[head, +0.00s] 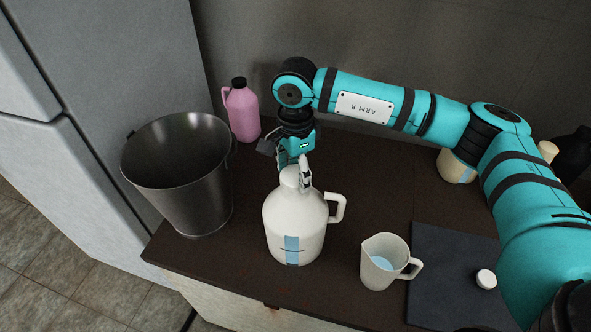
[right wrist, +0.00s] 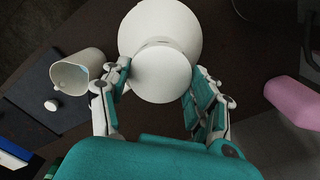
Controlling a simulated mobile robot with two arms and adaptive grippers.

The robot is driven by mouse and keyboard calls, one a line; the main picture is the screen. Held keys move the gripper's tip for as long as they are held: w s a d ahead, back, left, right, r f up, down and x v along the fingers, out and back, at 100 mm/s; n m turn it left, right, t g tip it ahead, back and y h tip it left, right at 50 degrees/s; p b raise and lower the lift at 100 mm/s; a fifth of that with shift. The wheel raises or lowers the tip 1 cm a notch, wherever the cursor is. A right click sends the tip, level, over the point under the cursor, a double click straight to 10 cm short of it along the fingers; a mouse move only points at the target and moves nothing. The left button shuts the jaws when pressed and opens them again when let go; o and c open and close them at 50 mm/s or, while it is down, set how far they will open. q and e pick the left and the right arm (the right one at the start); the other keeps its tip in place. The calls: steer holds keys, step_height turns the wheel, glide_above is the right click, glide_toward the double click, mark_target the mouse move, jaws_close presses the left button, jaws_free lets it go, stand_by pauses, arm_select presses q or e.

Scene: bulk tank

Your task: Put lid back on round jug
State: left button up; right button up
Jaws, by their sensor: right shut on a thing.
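The white round jug (head: 296,228), with a side handle and a blue stripe, stands upright on the dark counter. My right gripper (head: 302,165) is over the jug's top and shut on a white round lid (head: 289,177). In the right wrist view the lid (right wrist: 162,75) lies between the two fingers of my right gripper (right wrist: 158,88), with the jug body (right wrist: 160,25) behind it. The lid is at the jug's neck; whether it is seated or slightly above cannot be told. The neck is hidden. My left gripper is not in view.
A steel bucket (head: 190,195) stands left of the jug, a pink bottle (head: 243,115) behind. A measuring jug (head: 380,265) stands to the right, beside a dark mat (head: 440,290) bearing a small white cap (head: 486,279). The counter's front edge is close to the jug.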

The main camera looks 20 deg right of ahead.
steer(key=shift+b, duration=0.35)
stand_by(0.7)
steer(key=shift+f+b, duration=0.2)
steer(key=shift+b, duration=0.9)
stand_by(1.4)
stand_by(0.3)
steer(key=o, duration=1.1)
steer(key=shift+r, duration=0.15)
steer(key=shift+r+p, duration=1.45)
steer(key=shift+r, duration=1.95)
